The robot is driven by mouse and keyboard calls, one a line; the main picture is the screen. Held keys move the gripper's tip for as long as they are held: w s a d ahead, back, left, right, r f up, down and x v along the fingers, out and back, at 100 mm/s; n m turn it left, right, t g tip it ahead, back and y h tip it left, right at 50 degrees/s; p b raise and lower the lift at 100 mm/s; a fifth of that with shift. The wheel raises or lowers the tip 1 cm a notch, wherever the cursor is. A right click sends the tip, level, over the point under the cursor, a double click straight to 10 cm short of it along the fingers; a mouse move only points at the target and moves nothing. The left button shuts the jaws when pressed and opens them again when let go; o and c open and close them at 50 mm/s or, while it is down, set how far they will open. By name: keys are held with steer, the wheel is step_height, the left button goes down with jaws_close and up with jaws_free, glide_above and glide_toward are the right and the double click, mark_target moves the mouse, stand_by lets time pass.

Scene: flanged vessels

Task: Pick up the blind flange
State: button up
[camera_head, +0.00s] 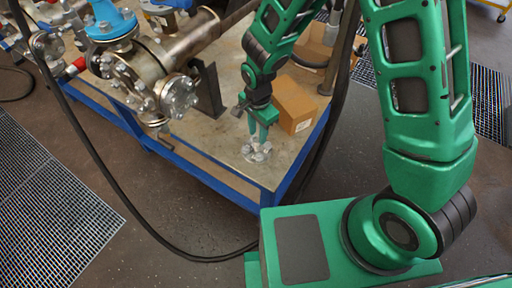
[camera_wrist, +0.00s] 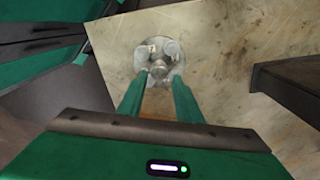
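The blind flange (camera_head: 257,153) is a round, pale metal disc with several bolts or studs standing on it. It lies flat near the front corner of the bench top. It also shows in the wrist view (camera_wrist: 158,50), top centre. My gripper (camera_head: 258,140) points down right above the flange, with its two green fingers apart. In the wrist view my gripper (camera_wrist: 161,80) has its fingertips over the near part of the flange, with a stud showing between them. I cannot tell whether the tips touch it. The fingers hide part of its near edge.
The bench top (camera_head: 215,125) has a blue frame edge (camera_head: 240,196) close to the flange. A cardboard box (camera_head: 294,105) stands right behind my gripper. A dark bracket (camera_head: 208,90) and a flanged pipe vessel (camera_head: 165,65) stand to the left. A black cable hangs in front.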

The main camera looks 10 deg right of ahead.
mark_target(257, 139)
steer(key=shift+s+a+f, duration=0.1)
steer(key=shift+a+f, duration=0.05)
steer(key=shift+f, duration=1.85)
jaws_close()
